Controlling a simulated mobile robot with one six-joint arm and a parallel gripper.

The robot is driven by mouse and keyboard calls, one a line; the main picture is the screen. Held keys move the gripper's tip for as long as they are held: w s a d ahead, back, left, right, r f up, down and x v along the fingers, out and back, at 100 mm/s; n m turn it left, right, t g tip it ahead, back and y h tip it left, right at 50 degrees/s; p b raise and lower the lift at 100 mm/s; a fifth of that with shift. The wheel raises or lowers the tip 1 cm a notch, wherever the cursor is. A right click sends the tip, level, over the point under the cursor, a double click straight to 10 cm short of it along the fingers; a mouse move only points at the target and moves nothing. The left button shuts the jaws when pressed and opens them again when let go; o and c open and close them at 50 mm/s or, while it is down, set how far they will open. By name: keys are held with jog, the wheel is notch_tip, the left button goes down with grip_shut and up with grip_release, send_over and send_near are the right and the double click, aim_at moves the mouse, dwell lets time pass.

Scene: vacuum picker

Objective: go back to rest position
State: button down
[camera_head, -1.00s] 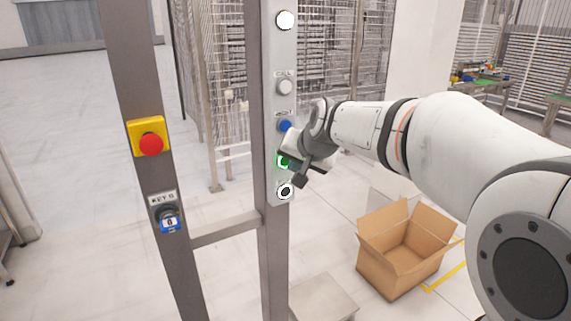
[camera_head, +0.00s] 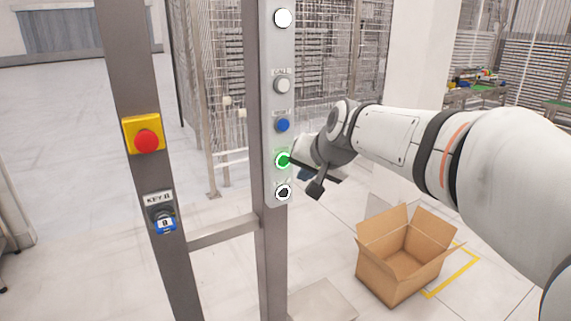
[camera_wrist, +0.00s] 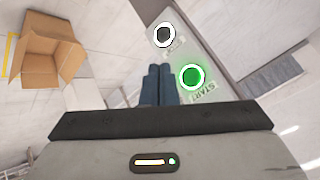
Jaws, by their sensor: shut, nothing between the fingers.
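My gripper (camera_wrist: 157,84) is shut and empty, its two blue fingers side by side in the wrist view. In the head view my gripper (camera_head: 304,174) is just right of the button panel (camera_head: 270,145). The green lit button (camera_head: 283,160) is fully visible, level with the gripper's near edge. In the wrist view the green button (camera_wrist: 192,76), labelled START, glows to the right of the fingertips. I cannot tell the exact gap between fingers and panel.
Above the green button are a blue button (camera_head: 283,125) and a white one (camera_head: 282,86); a black one (camera_head: 283,192) is below. A red emergency button (camera_head: 146,141) and key switch (camera_head: 162,220) are on the left post. An open cardboard box (camera_head: 402,262) stands on the floor.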

dwell(0.4)
jog(key=s+d+f+g+h, duration=0.1)
jog(key=s+d+f, duration=0.4)
jog(key=s, duration=0.3)
jog(key=s+d+f+n+g+h, duration=0.1)
jog(key=s+d+f+g, duration=0.1)
jog(key=s+d+f, duration=0.3)
jog(key=s+d+f+g+h, duration=0.2)
jog(key=s+d+f, duration=0.3)
jog(key=s, duration=0.6)
notch_tip(320, 180, down, 2)
jog(key=shift+s+n, duration=0.15)
jog(key=shift+n, duration=0.25)
